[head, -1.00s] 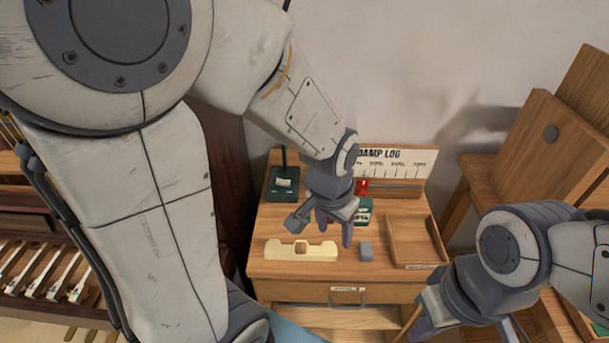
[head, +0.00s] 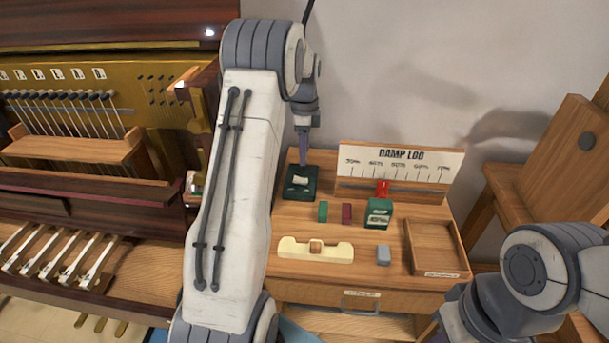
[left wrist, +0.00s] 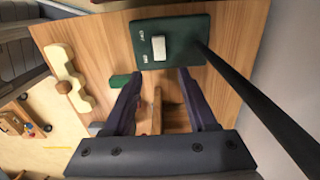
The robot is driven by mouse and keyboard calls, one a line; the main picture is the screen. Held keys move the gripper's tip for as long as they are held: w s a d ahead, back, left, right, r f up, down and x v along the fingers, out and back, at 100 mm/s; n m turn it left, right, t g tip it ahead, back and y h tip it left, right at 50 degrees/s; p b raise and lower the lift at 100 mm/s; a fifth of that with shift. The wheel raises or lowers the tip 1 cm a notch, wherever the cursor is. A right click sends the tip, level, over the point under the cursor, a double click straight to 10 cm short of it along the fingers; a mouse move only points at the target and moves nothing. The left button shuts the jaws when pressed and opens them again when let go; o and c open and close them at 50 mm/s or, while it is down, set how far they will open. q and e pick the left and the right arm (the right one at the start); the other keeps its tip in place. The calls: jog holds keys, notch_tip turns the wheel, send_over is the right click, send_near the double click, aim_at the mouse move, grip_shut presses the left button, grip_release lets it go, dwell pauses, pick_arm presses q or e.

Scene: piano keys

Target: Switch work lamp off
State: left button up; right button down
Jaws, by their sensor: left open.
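The work lamp's dark green base (head: 301,183) stands at the back left of the wooden cabinet top, with a pale rocker switch on it. The lamp's black pole (left wrist: 250,90) runs down to the right there. My left gripper (head: 304,150) hangs just above the base, pointing down. In the left wrist view its open, empty fingers (left wrist: 158,76) straddle the space just below the rocker. My right gripper (head: 455,322) is low at right, partly cut off.
Green (head: 323,211) and dark red (head: 346,213) blocks, a green box (head: 378,213), a pale notched piece (head: 316,250) and a grey block (head: 383,255) lie on the top. An empty tray (head: 409,250) is at right; the DAMP LOG board (head: 400,160) stands behind. A keyboard instrument (head: 50,260) is at left.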

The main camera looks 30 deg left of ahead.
aim_at(305, 180)
pick_arm(q)
notch_tip(305, 180, down, 9)
jog(key=shift+f, duration=0.1)
dwell(0.3)
